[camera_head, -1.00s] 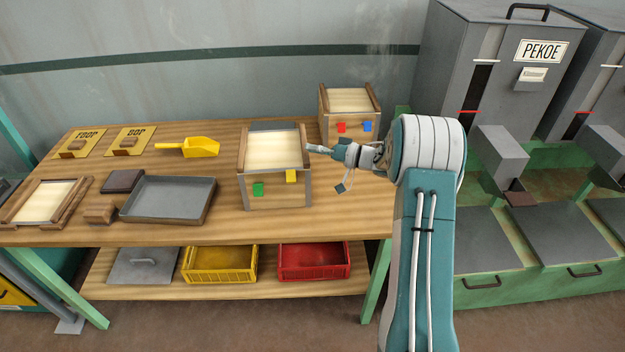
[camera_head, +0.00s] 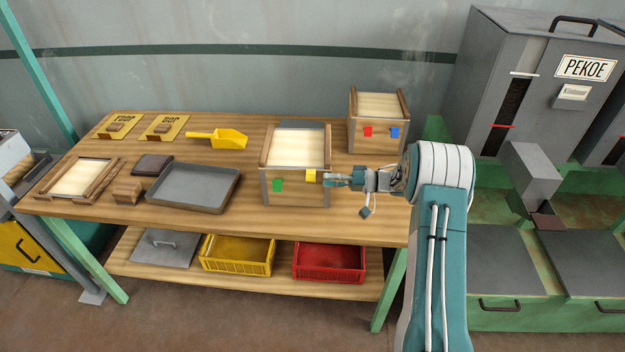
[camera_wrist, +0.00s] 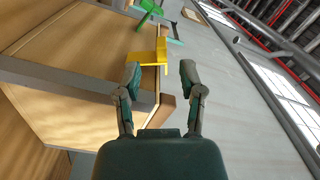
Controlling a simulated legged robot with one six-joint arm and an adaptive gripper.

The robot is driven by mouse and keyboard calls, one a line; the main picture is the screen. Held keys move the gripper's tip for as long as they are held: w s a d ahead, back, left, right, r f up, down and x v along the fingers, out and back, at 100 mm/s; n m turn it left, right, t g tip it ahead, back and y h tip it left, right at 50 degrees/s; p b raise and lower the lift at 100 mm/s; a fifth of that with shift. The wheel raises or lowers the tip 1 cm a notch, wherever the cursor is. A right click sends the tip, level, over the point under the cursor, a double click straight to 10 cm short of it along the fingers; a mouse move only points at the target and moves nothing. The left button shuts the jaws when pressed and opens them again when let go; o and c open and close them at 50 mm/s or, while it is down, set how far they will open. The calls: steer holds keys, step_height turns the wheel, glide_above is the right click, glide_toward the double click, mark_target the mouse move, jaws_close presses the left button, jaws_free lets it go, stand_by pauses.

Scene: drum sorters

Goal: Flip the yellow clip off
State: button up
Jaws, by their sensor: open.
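The yellow clip (camera_head: 311,176) sits at the top front right of the nearer wooden box (camera_head: 292,190). In the wrist view the yellow clip (camera_wrist: 150,60) projects over the box rim just ahead of my fingers. My gripper (camera_head: 328,180) reaches in from the right, with its tips close to the clip. A green clip (camera_head: 277,185) is to the left on the same box.
A second box (camera_head: 378,136) with red (camera_head: 367,131) and blue (camera_head: 394,132) clips stands behind. A grey tray (camera_head: 193,188) and a yellow scoop (camera_head: 219,138) lie to the left on the table. Grey drum machines (camera_head: 540,90) stand at the right.

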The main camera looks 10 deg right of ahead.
mark_target(313, 177)
steer(key=shift+x, duration=2.3)
jaws_close()
